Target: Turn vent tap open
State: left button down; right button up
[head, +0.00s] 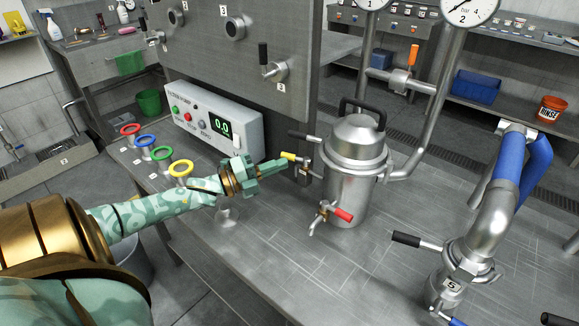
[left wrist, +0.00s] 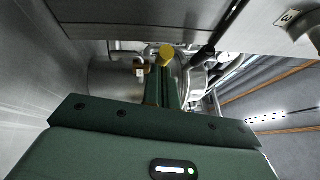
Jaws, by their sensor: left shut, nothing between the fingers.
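A small tap with a yellow handle (head: 288,156) sits on the left side of the lidded steel vessel (head: 350,185); no label naming it as the vent tap can be read. Its yellow end (left wrist: 166,50) shows just beyond my fingers in the left wrist view. My left gripper (head: 284,163) is shut and empty, with its fingertips at the yellow handle. I cannot tell whether they touch it. A red-handled tap (head: 341,214) is low on the vessel's front, and a black lever (head: 304,135) is at its upper left. My right gripper is out of view.
A control box (head: 213,118) reading 0.0 stands behind my left arm, with several coloured rings, including a yellow ring (head: 181,169), beside it. A pipe with blue sleeves (head: 510,165) and a black lever (head: 415,241) stands at right. The bench's front middle is clear.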

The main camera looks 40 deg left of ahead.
pick_arm(q)
jog(key=shift+w+a+m+h+b, duration=0.3)
jog(key=shift+w+a+h+b, duration=0.25)
jog(key=shift+w+a, duration=0.25)
jog(key=shift+r, duration=0.25)
jog(key=p+v, duration=0.2)
jog(key=v, duration=1.4)
jog(key=shift+s+a+g+p, duration=0.15)
jog(key=shift+s+g+p, duration=0.05)
jog(key=shift+g+p, duration=0.1)
jog(key=shift+r, duration=0.1)
